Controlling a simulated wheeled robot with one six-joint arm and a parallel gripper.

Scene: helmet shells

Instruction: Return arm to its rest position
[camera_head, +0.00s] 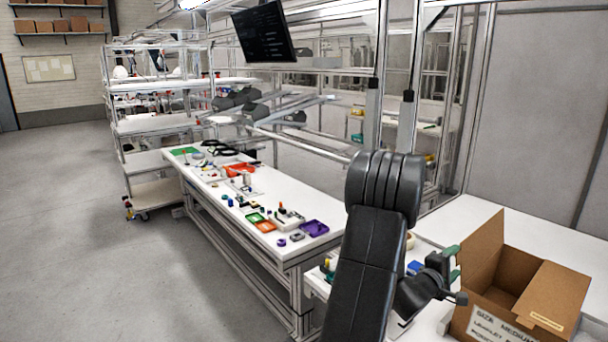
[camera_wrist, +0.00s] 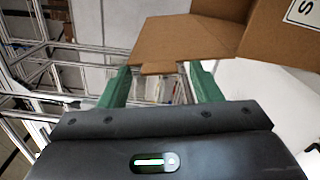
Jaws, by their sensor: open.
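My arm is raised and bent in front of the workbench in the head view. My gripper (camera_head: 447,262) is beside the left edge of the cardboard box. In the wrist view, the two green fingers of my gripper (camera_wrist: 160,88) stand apart with nothing held between them. The open cardboard box (camera_wrist: 185,45) fills the upper middle and right of that view, beyond the fingers. In the head view my arm covers part of the bench.
The cardboard box (camera_head: 500,318) stands with flaps up on a white table (camera_head: 545,238) at right. A long white workbench (camera_head: 205,185) carries several small trays and parts, including a purple tray (camera_head: 314,228). A monitor (camera_head: 263,32) hangs above. The grey floor (camera_head: 70,220) at left is clear.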

